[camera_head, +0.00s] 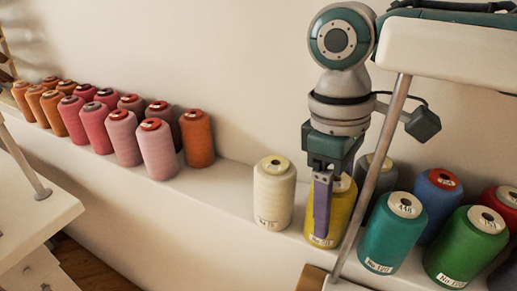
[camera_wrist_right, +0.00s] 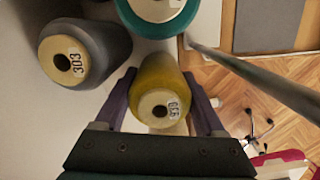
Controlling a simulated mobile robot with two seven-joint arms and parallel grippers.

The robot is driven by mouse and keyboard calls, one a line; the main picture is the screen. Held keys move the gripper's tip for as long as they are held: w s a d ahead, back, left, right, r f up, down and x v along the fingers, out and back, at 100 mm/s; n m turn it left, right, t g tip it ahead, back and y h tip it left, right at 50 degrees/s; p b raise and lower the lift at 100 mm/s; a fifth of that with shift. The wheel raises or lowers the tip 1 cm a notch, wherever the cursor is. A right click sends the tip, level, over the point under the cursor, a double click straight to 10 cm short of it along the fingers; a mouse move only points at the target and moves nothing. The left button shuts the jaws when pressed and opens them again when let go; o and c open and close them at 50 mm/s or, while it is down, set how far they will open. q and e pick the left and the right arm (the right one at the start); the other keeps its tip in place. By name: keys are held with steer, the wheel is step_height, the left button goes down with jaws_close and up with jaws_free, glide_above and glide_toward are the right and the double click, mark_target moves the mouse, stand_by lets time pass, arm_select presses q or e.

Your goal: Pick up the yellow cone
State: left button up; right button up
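The yellow cone (camera_head: 344,203) stands upright on the white ledge in the head view, partly hidden behind a finger of my right gripper (camera_head: 323,208). In the right wrist view, the yellow cone (camera_wrist_right: 162,78) is seen from above, between the two purple fingers of my right gripper (camera_wrist_right: 160,90). The fingers are spread, one on each side, with small gaps beside the cone's top. Contact lower down cannot be made out. My left gripper is not in view.
A cream cone (camera_head: 274,193) stands close left of the yellow one. A grey cone (camera_wrist_right: 84,54) and a teal cone (camera_head: 392,233) stand close by; blue, green and red cones are farther right. Pink and orange cones line the ledge (camera_head: 222,187) at left. A slanted metal rod (camera_head: 372,180) passes nearby.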

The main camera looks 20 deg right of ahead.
steer(key=c, duration=1)
steer(key=shift+r, duration=0.1)
